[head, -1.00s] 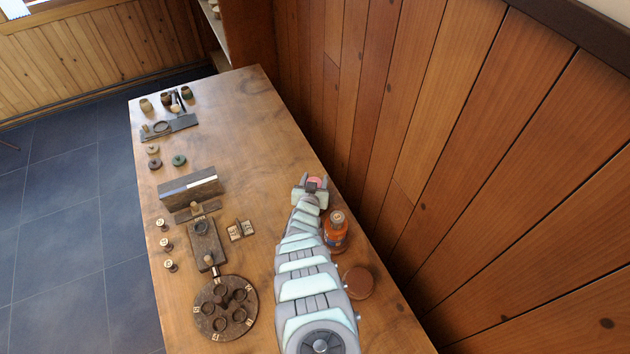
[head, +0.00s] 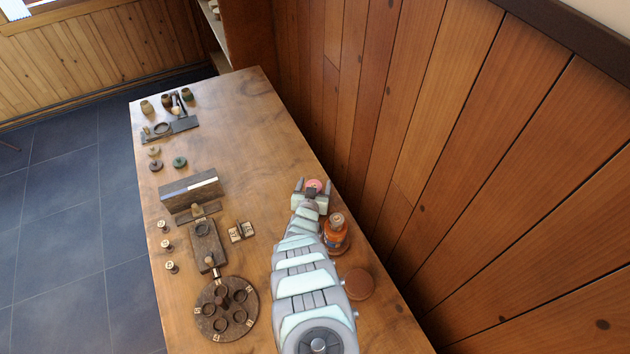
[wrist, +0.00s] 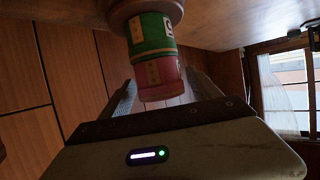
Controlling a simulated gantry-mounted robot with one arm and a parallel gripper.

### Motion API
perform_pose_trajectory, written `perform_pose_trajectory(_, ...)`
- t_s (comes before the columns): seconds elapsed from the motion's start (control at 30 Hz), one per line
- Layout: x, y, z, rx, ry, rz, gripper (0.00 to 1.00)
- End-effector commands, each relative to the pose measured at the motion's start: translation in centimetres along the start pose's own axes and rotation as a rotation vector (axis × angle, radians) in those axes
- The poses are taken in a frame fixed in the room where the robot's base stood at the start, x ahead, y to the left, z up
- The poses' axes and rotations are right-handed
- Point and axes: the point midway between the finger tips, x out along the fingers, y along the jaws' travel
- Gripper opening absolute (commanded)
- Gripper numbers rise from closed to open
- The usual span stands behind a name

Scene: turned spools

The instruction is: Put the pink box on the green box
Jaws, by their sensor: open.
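The pink box (wrist: 160,78) is a round pink turned piece with a pale label. In the wrist view it sits end to end against the green box (wrist: 150,33), a green round piece with a yellowish band and labels. No gap shows between them, and they look in line. In the head view the pink box (head: 314,185) shows just beyond my gripper, while the green box is hidden there. My gripper (head: 313,187) is open, with one finger on each side of the pink box. In the wrist view its fingers (wrist: 161,92) stand apart from the pink sides.
A round pinkish-brown base (wrist: 172,8) lies beyond the green box. An orange bottle (head: 336,235) and a brown disc (head: 359,284) stand close to the right of my arm. The wooden wall is near on the right. The table's (head: 235,115) far middle is clear.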

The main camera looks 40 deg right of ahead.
Motion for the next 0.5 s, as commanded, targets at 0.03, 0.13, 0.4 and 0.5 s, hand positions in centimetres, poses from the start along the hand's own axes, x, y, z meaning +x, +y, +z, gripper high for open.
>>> perform_pose_trajectory(0.03,-0.7,-0.1,-0.6,0.0,0.001,0.0,0.72)
perform_pose_trajectory(0.13,-2.0,-0.2,-0.7,0.001,-0.001,-0.005,0.72)
perform_pose_trajectory(0.4,-4.2,-0.2,-0.4,0.002,0.002,-0.004,0.72)
perform_pose_trajectory(0.5,-6.0,-0.3,-0.8,0.0,-0.001,-0.006,0.72)
